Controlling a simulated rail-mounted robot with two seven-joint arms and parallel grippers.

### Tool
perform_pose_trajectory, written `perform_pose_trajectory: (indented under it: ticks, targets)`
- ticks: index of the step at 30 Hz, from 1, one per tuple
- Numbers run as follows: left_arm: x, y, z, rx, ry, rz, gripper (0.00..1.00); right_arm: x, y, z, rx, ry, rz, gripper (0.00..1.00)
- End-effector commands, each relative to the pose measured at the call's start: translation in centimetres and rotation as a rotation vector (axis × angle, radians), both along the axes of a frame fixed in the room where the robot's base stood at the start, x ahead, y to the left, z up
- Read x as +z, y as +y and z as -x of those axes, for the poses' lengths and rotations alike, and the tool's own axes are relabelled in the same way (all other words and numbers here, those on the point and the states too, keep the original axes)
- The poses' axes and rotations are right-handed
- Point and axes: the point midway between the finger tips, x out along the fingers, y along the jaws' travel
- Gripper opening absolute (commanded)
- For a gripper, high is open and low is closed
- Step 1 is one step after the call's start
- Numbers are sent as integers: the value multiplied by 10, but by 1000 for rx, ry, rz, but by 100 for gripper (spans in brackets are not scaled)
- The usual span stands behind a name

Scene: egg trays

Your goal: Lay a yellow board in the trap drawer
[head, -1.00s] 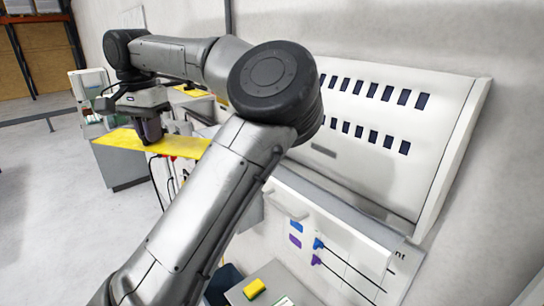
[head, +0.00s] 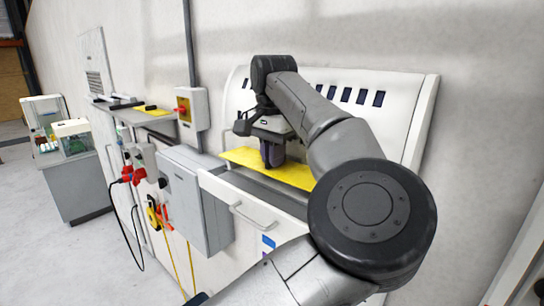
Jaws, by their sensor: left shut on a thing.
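A yellow board (head: 238,156) is held in my left gripper (head: 272,158), which is shut on it from above. The board lies roughly flat, level with the front of the white panel and above a long white drawer with a bar handle (head: 262,222). A grey strip shows below the board, and I cannot tell whether the board touches it. My arm hides the right end of the board and of the drawer. My right gripper is not in view.
Another yellow sheet (head: 155,112) lies on a grey shelf at left. A switch box with a red knob (head: 183,108), a grey wall cabinet (head: 190,200) and red plugs with cables (head: 130,174) stand left of the drawer.

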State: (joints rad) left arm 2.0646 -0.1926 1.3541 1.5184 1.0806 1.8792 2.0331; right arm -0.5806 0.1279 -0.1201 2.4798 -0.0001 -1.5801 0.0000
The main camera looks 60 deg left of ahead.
Motion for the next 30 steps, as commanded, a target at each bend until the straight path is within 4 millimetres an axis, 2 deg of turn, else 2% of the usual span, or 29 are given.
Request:
perform_pose_trajectory:
  ticks: [11, 25, 30]
  targets:
    - [-14, -1, -1, -1, -1, 0, 0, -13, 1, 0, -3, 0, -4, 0]
    - [-48, -1, 0, -1, -1, 0, 0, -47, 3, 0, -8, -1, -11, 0]
    - [-60, -1, 0, 0, 0, -1, 0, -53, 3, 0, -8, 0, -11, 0]
